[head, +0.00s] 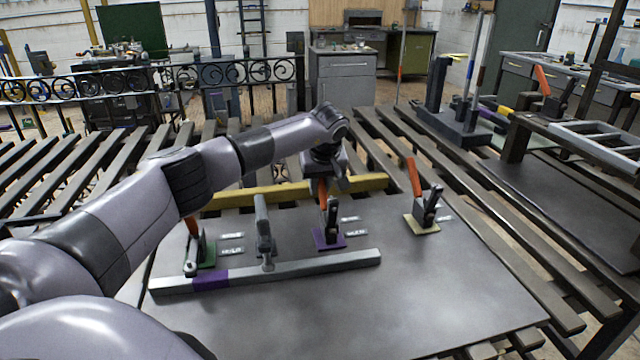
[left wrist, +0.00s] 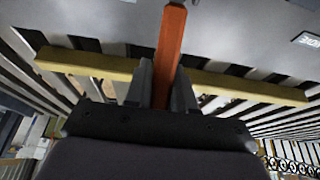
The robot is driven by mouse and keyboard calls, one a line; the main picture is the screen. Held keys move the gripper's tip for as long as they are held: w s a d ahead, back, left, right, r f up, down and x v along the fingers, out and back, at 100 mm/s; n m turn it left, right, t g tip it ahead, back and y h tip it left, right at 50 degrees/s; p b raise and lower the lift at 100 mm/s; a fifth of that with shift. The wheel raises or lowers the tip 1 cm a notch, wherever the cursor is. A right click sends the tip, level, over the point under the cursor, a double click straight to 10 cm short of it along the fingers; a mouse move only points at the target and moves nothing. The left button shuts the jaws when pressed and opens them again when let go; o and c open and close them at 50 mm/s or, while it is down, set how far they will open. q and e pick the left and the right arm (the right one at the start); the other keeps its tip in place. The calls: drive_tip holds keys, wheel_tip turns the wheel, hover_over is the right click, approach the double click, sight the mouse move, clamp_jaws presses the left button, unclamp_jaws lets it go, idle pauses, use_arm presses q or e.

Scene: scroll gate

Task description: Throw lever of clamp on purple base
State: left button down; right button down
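The clamp on the purple base (head: 328,238) stands on the grey metal table, its orange lever (head: 323,197) pointing up. My left gripper (head: 327,182) is above this clamp, at the upper part of the lever. In the left wrist view the orange lever (left wrist: 170,45) runs between the two fingers of my left gripper (left wrist: 163,80). Both fingers appear to touch its sides, with little or no gap. The lever's top is hidden by the gripper in the head view. My right gripper is not in view.
A clamp with a yellow base (head: 421,223) stands to the right, its orange lever upright. A clamp with a green base (head: 205,253) is at left, partly behind my arm. A grey bar (head: 330,264) lies in front; a yellow bar (head: 365,183) lies behind. The front table (head: 400,300) is clear.

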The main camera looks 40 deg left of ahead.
sight(322, 182)
use_arm(q)
drive_tip(key=shift+r, duration=0.1)
drive_tip(key=shift+s+d+r+t+y+p, duration=0.25)
drive_tip(key=shift+r+t+y+p, duration=0.15)
drive_tip(key=shift+y, duration=0.2)
drive_tip(key=shift+s+d+r+t+y, duration=0.2)
drive_tip(key=shift+d+r+t+y, duration=0.1)
drive_tip(key=shift+t+y, duration=0.1)
drive_tip(key=shift+s+d+r+t+y, duration=0.3)
drive_tip(key=shift+t+y, duration=0.1)
drive_tip(key=shift+y, duration=0.2)
drive_tip(key=shift+s+d+r+t+y+b, duration=0.3)
drive_tip(key=shift+d+t+y+b, duration=0.15)
drive_tip(key=shift+t+y+b, duration=0.1)
drive_tip(key=shift+s+d+r+t+y+b, duration=0.2)
drive_tip(key=shift+s+d+t+y+b, duration=0.1)
drive_tip(key=shift+d+t+y+b, duration=0.2)
drive_tip(key=shift+a, duration=0.1)
drive_tip(key=c, duration=1)
unclamp_jaws()
drive_tip(key=shift+c, duration=0.2)
